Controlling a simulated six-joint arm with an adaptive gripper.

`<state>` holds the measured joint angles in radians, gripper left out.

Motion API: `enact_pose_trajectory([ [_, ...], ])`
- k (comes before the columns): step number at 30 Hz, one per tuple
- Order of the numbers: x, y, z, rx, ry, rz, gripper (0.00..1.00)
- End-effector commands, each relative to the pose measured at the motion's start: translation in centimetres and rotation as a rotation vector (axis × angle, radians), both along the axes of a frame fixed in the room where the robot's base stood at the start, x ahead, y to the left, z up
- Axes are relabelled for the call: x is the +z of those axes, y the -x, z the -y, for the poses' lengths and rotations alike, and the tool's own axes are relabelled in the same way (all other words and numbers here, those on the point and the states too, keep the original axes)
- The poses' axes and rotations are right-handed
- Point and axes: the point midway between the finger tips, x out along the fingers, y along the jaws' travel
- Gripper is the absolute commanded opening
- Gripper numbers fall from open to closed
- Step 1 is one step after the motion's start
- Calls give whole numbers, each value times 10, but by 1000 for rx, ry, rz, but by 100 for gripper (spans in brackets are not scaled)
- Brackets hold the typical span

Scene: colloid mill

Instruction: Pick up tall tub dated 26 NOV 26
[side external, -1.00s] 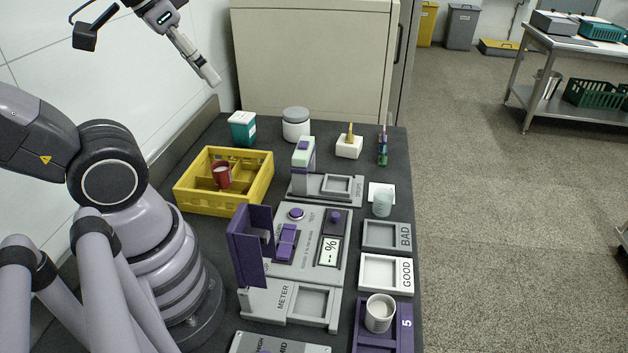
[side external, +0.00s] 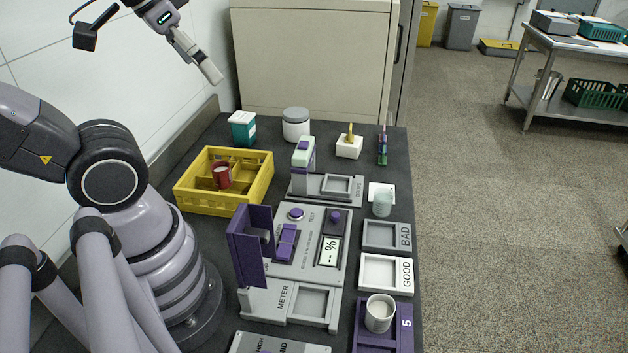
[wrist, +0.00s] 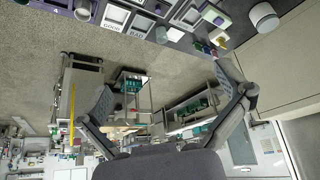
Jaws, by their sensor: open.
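No date can be read on any tub in these frames, so I cannot tell which one is dated 26 NOV 26. A white tub (side external: 380,313) stands upright in the purple tray marked 5 (side external: 403,343). A dark red tub (side external: 221,176) stands inside the yellow crate (side external: 195,198). A pale translucent cup (side external: 382,204) stands near a white card. My gripper (side external: 213,73) is high above the back left of the bench, apart from all of these. In the wrist view my gripper (wrist: 164,80) is open and empty, its fingers spread wide.
The purple-flapped meter (side external: 250,245) stands up mid-bench. Grey BAD (side external: 387,249) and white GOOD (side external: 364,287) trays lie along the right edge. A teal box (side external: 242,130) and a grey-lidded jar (side external: 296,130) stand at the back, before a beige cabinet (side external: 310,60).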

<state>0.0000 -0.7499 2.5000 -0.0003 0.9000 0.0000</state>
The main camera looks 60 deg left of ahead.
Motion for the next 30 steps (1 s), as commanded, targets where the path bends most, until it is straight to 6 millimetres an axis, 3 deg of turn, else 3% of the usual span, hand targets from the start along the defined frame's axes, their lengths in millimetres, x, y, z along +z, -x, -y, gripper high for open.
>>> enact_pose_trajectory([
  [4,-6,-6,7,51,79,-60,100],
  [8,-21,-25,26,215,331,-218,100],
  [13,-32,-86,42,568,836,-411,100],
  [17,-39,-151,18,873,1248,-459,100],
  [20,-52,-200,-29,1121,1565,-423,100],
  [23,-77,-237,-99,1378,1873,-312,100],
  [24,-92,-246,-133,1484,1989,-246,100],
  [26,-119,-250,-186,1643,2154,-118,100],
  [27,-139,-247,-222,1747,2252,-15,100],
  [29,-172,-234,-271,1895,2374,154,100],
  [30,-194,-222,-300,-1965,-2419,-271,100],
])
